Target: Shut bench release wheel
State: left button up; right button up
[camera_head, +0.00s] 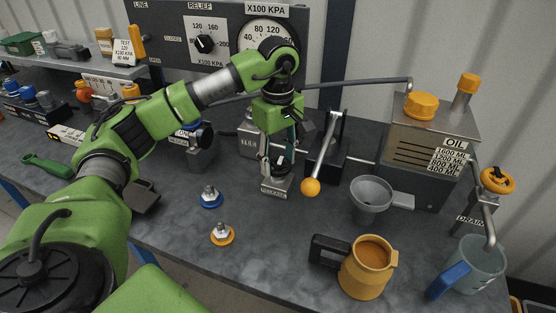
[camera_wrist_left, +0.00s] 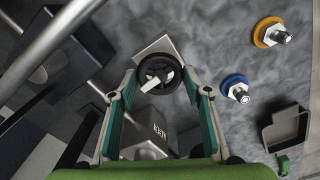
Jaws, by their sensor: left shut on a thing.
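The release wheel (camera_wrist_left: 158,75) is a small black handwheel with pale spokes. It sits on a light metal block (camera_head: 276,188) with a label on its front, mid-bench in the head view. My left gripper (camera_head: 280,160) points down over this block. In the left wrist view its two fingers (camera_wrist_left: 157,92) stand on either side of the wheel's rim, closed on it. In the head view the wheel is mostly hidden by the fingers. My right gripper is in neither view.
A pump lever with an orange knob (camera_head: 311,187) stands close right of my left gripper. A funnel (camera_head: 371,195), an orange jug (camera_head: 366,275) and an oil tank (camera_head: 425,150) are farther right. Blue (camera_head: 209,198) and orange (camera_head: 222,235) couplers stand front left. A gauge panel (camera_head: 228,20) is behind.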

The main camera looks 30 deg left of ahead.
aim_at(278, 164)
pick_arm(q)
jog(key=shift+m, duration=0.5)
jog(key=o, duration=1.1)
notch_tip(278, 164, up, 12)
jog(key=shift+r, duration=0.1)
dwell(0.4)
